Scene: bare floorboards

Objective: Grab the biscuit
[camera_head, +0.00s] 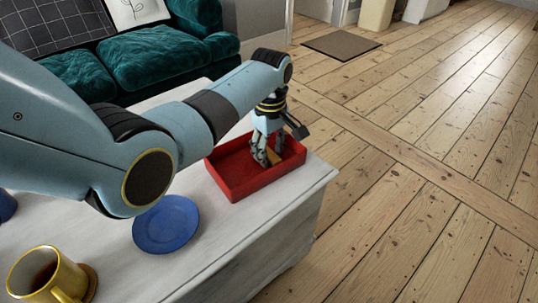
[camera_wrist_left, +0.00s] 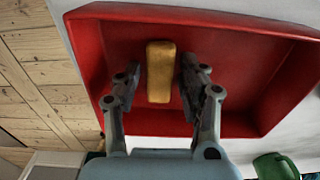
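The biscuit (camera_wrist_left: 160,72) is a golden-brown bar lying in a red tray (camera_wrist_left: 85,45), seen in the left wrist view. In the head view the biscuit (camera_head: 273,157) shows only partly between my gripper's fingers, inside the red tray (camera_head: 236,190). My left gripper (camera_head: 266,161) reaches down into the tray. In the left wrist view its fingers (camera_wrist_left: 160,75) are open, one on each side of the biscuit, with small gaps visible. My right gripper is in neither view.
The tray stands near the right end of a white table (camera_head: 215,250). A blue plate (camera_head: 166,224) and a yellow mug (camera_head: 48,277) with dark liquid stand to the left. A green object (camera_wrist_left: 275,167) shows in the wrist view. A green sofa (camera_head: 165,55) is behind.

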